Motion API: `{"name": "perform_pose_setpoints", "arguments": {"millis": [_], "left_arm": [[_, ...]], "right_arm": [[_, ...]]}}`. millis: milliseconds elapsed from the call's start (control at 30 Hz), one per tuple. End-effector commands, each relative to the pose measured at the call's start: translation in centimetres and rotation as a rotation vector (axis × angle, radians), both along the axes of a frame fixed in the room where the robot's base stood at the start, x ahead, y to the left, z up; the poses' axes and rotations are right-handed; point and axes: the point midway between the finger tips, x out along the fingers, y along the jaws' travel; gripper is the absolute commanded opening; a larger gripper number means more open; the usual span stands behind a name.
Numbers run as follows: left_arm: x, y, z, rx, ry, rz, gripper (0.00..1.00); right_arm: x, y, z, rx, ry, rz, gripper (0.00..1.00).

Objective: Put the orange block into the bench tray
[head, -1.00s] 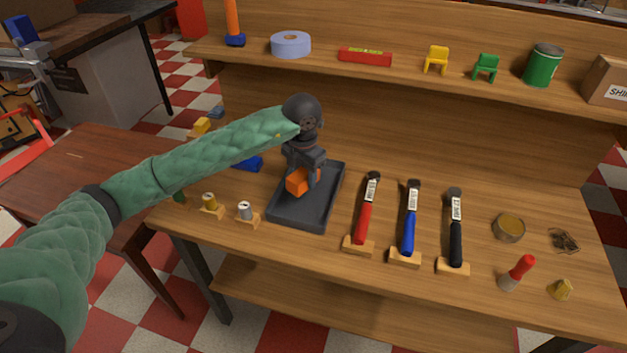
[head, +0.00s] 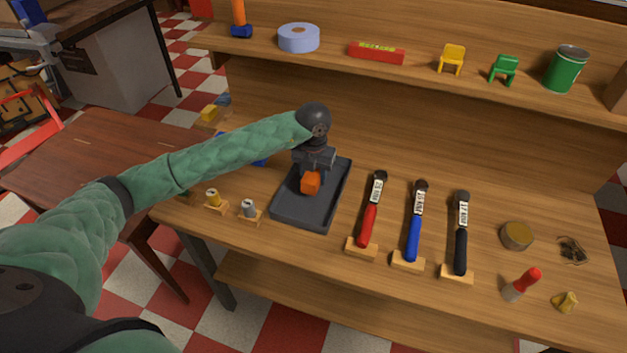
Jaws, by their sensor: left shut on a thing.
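The orange block (head: 311,182) is a small bright cube in the head view, at the tips of my left gripper (head: 312,172). The left gripper points down and is shut on the block. The bench tray (head: 299,218) is a dark grey, shallow rectangular tray on the wooden bench. The block appears within the tray's outline, over its middle; I cannot tell whether it touches the tray floor. The gripper hides part of the block and the back of the tray. My right gripper is not in view.
A blue object (head: 259,162) is partly behind my arm. A shelf (head: 330,62) runs above.

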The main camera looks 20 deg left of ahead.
Motion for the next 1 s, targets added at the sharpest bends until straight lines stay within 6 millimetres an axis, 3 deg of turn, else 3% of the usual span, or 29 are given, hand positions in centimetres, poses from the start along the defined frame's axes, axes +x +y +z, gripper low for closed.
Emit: {"name": "perform_pose_setpoints", "arguments": {"millis": [400,867,900,1000], "left_arm": [[0.0,0.0,-3.4,0.001,0.000,-0.001,0.16],[0.0,0.0,-3.8,0.001,-0.001,-0.001,0.16],[0.0,0.0,-3.8,0.001,-0.001,-0.001,0.46],[0.0,0.0,-3.8,0.001,-0.001,-0.001,0.62]], "right_arm": [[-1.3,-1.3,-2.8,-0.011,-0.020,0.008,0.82],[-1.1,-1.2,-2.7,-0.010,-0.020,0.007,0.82],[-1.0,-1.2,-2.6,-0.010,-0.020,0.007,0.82],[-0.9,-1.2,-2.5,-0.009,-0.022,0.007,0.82]]}}
